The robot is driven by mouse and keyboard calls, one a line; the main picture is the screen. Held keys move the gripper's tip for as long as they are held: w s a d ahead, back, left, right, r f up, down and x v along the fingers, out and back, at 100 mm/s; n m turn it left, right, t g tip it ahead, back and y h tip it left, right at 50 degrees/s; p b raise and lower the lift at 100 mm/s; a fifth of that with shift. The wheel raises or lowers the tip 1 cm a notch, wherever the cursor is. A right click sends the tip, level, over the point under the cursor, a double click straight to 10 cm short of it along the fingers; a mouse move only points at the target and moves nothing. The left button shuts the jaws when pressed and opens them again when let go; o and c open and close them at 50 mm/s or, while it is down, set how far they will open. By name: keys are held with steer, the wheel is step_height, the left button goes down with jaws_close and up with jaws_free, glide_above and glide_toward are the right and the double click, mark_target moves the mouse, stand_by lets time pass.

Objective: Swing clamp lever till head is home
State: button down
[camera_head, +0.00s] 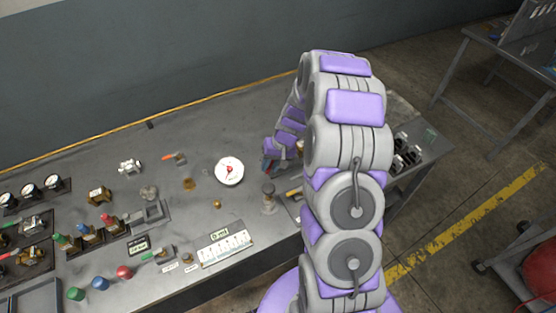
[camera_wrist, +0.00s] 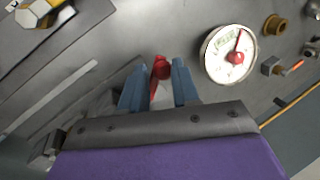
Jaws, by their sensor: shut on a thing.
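My gripper (camera_wrist: 160,80) has its blue fingers closed around the red tip of the clamp lever (camera_wrist: 161,67) in the wrist view. Only the rounded red end shows clearly; the rest of the clamp below it is largely hidden by the fingers and palm. I cannot see the clamp head or whether it touches anything. In the head view my gripper (camera_head: 269,166) is low over the bench, just right of the white dial, and my arm covers much of that area.
The white dial (camera_head: 229,170) with a red pointer stands close to the gripper. The grey bench (camera_head: 110,180) carries several valves, gauges and coloured buttons to the left. A small post (camera_head: 268,197) stands just in front of the gripper. More fittings (camera_head: 406,151) sit right of my arm.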

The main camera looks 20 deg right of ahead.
steer(key=m+p, duration=0.1)
steer(key=w+a+m+t+p, duration=0.1)
steer(key=shift+w+a+r+m, duration=0.1)
steer(key=shift+a+r+m, duration=0.1)
steer(key=shift+a+m, duration=0.15)
steer(key=shift+w+a+m+t+h+p, duration=0.15)
steer(key=shift+w+m+t+h+p, duration=0.15)
steer(key=shift+w+m+p, duration=0.55)
steer(key=shift+w+a+m+t+h+p, duration=0.25)
steer(key=shift+w+m+h+p, duration=0.15)
steer(key=shift+m+p, duration=0.75)
steer(key=shift+w+a+m+t+h+p, duration=0.1)
steer(key=shift+w+m+t+h+p, duration=0.2)
steer(key=shift+w+m+p, duration=0.65)
steer(key=shift+s+m, duration=0.2)
steer(key=shift+m, duration=0.1)
steer(key=c, duration=1.3)
jaws_free()
steer(key=o, duration=0.3)
steer(key=shift+w+f, duration=0.1)
steer(key=shift+f, duration=0.05)
steer(key=shift+o, duration=0.2)
